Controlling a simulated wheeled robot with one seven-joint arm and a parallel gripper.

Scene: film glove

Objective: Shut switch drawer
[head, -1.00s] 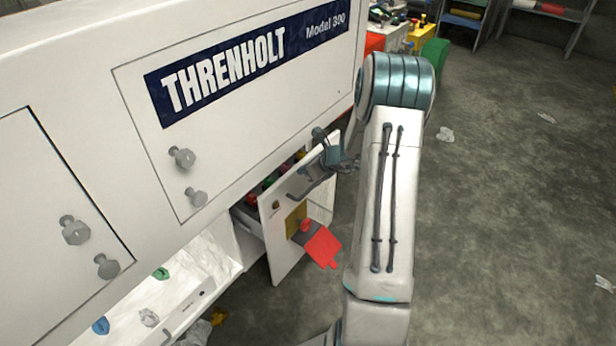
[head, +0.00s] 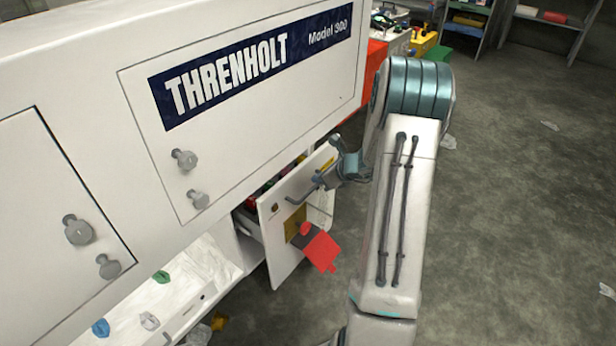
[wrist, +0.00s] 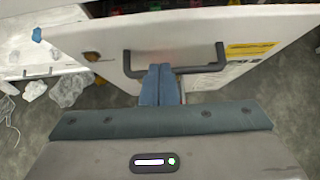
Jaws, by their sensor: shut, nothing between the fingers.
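The switch drawer (head: 279,248) stands pulled out from the white cabinet, with coloured switches (head: 262,190) showing inside behind its white front. A dark bar handle (head: 303,194) crosses the front near its top; it also shows in the wrist view (wrist: 205,69). My gripper (head: 325,178) is at the drawer front by the handle. In the wrist view its fingers (wrist: 160,68) are shut and empty, their tips overlapping the handle bar. I cannot tell whether they touch it.
The white cabinet (head: 255,130) with knobbed upper panels overhangs the drawer. Shelves and coloured boxes (head: 425,42) stand at the back. The concrete floor (head: 510,220) on the right is mostly clear, with scraps.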

